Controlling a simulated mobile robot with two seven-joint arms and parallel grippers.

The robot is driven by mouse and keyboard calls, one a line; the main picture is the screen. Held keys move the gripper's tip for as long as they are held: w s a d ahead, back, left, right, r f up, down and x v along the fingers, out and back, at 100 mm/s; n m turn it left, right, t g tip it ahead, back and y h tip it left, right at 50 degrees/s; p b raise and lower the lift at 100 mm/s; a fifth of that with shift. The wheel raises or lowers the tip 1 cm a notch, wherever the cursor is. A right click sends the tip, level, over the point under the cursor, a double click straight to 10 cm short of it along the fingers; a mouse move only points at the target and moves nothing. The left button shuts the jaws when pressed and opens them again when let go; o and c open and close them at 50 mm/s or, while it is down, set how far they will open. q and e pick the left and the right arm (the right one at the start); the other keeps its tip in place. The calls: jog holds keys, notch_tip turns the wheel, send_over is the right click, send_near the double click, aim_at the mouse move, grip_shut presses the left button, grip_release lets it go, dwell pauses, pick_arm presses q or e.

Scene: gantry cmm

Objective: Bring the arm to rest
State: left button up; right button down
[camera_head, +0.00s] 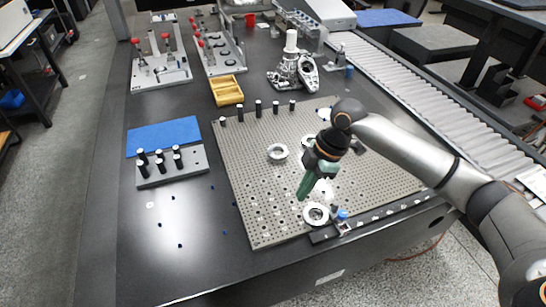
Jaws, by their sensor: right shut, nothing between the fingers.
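My right arm comes in from the right edge, and its green right gripper (304,190) hangs over the perforated grey plate (245,170). The gripper is shut and its fingers hold nothing. It points down, just above and left of a white ring part (316,213) near the plate's front edge; I cannot tell the exact height of the gap. My left gripper is not in this view.
Another ring part (277,152) lies mid-plate. Black posts (259,109) line the plate's back edge. A small block with black pegs (172,167) and a blue mat (163,136) lie left. A yellow tray (227,90) stands behind. The table's front left is mostly clear.

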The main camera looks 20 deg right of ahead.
jog(key=shift+a, duration=0.1)
jog(key=shift+m, duration=0.6)
jog(key=s+a+f, duration=0.2)
jog(key=a, duration=0.1)
jog(key=s+a+f, duration=0.3)
jog(key=shift+s+a+f, duration=0.15)
jog(key=shift+s+f, duration=0.1)
jog(key=shift+f, duration=0.1)
jog(key=s+a+f+m+t, duration=0.2)
jog(key=s+a+m, duration=0.1)
jog(key=s, duration=0.2)
jog(key=s+d+f+m+t+h, duration=0.1)
jog(key=s+d+m+h, duration=0.2)
jog(key=s+d+m, duration=0.7)
jog(key=w+a+f+t+y+p, duration=0.1)
jog(key=w+a+f+t+p, duration=0.2)
jog(key=p, duration=0.4)
jog(key=a+f+t, duration=0.1)
jog(key=a+t, duration=0.1)
jog(key=shift+a+m+t+y, duration=0.2)
jog(key=shift+m+t+y, duration=0.1)
jog(key=shift+m+t, duration=0.1)
jog(key=shift+w, duration=0.15)
